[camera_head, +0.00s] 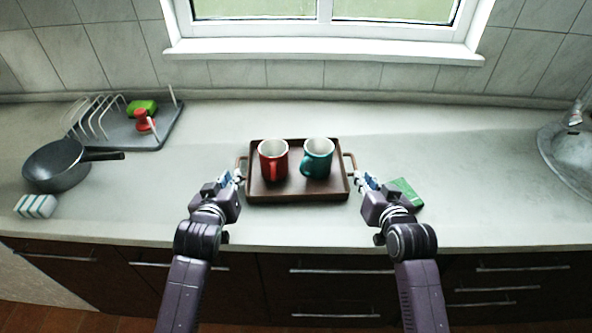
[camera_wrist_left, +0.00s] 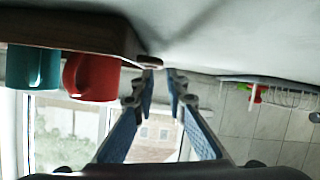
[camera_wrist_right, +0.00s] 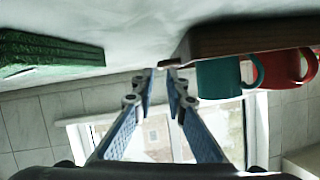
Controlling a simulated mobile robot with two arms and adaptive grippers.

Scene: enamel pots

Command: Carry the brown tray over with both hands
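The brown tray (camera_head: 298,197) lies flat on the counter, with a handle at each side. A red mug (camera_head: 273,162) and a teal mug (camera_head: 317,160) stand upright on it. My left gripper (camera_head: 235,178) is at the tray's left handle; in the left wrist view its fingers (camera_wrist_left: 160,76) are apart, the handle end (camera_wrist_left: 150,60) close by their tips. My right gripper (camera_head: 364,180) is at the right handle; in the right wrist view its fingers (camera_wrist_right: 161,74) are apart, the handle end (camera_wrist_right: 172,63) near one tip. I cannot tell whether either touches.
A dark pan (camera_head: 58,168), a striped sponge (camera_head: 36,206) and a dish rack (camera_head: 150,135) are on the left. A green cloth or pad (camera_head: 407,192) lies right of the tray, close to my right gripper. A sink (camera_head: 568,155) is far right. The counter behind the tray is clear.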

